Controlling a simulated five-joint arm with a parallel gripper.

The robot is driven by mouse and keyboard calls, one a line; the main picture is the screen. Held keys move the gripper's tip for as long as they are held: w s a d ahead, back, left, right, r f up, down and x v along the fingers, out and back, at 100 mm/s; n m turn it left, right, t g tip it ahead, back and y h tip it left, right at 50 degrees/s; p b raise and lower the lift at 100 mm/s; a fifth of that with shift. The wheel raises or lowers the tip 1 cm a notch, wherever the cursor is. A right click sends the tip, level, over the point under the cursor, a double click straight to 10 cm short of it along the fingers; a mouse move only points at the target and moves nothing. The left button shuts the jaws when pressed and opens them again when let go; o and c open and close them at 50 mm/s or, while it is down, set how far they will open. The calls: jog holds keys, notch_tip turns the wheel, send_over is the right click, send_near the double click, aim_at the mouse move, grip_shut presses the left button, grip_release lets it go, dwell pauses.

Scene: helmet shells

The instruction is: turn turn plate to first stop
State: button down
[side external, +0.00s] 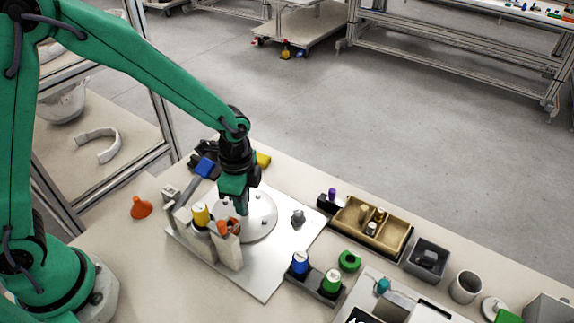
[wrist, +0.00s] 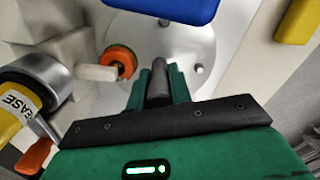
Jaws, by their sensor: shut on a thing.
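The turn plate (side external: 262,222) is a round pale metal disc on a flat silver base plate (side external: 266,275). It also shows in the wrist view (wrist: 190,50), partly hidden by my gripper. My gripper (side external: 241,208) points down over the disc. In the wrist view its green fingers (wrist: 158,88) are shut on a grey upright pin (wrist: 158,70), which seems to stand on the disc. Other small studs (wrist: 197,69) stand on the disc. An orange ring part (wrist: 118,60) sits at the disc's left edge, touched or nearly touched by a pale finger-like block (wrist: 95,72).
A yellow-capped cylinder (side external: 200,214) and pale upright blocks (side external: 229,250) stand close left of the disc. A blue block (side external: 205,167) is behind. Blue and green-capped pots (side external: 300,262), a brown tray (side external: 347,222) and a grey box (side external: 427,262) stand to the right.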

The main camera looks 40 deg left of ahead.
jog(key=shift+r+m, duration=0.15)
jog(key=shift+m, duration=0.25)
dwell(0.3)
jog(key=c, duration=1.5)
grip_release()
jog(key=shift+c, duration=0.2)
jog(key=shift+r, duration=3.85)
